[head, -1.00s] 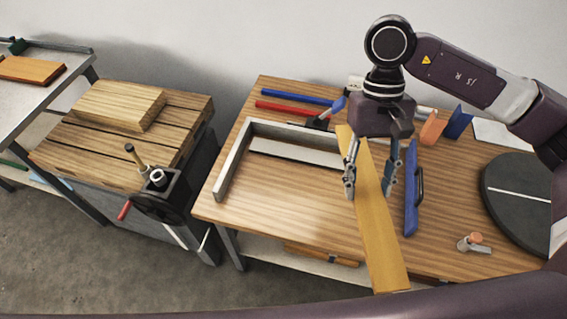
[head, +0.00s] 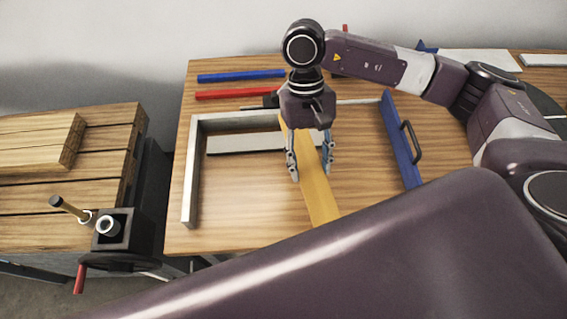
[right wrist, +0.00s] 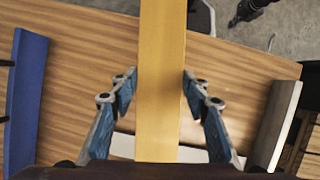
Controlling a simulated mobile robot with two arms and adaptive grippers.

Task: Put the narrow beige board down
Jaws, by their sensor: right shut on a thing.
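The narrow beige board (head: 319,195) is a long, yellowish strip over the wooden bench top (head: 235,215). My right gripper (head: 311,172) is shut on it, one finger at each long edge. In the right wrist view the board (right wrist: 161,60) runs straight between the two fingers (right wrist: 161,88). Its near end in the head view is hidden behind a large purple part of mine. I cannot tell the exact gap between board and bench. My left gripper is not in view.
A grey metal corner frame (head: 192,165) and a pale flat strip (head: 245,142) lie left of the board. A blue bar with a black handle (head: 400,140) is to its right. Red (head: 233,93) and blue (head: 240,76) bars lie behind. Bare bench lies left and right of the board.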

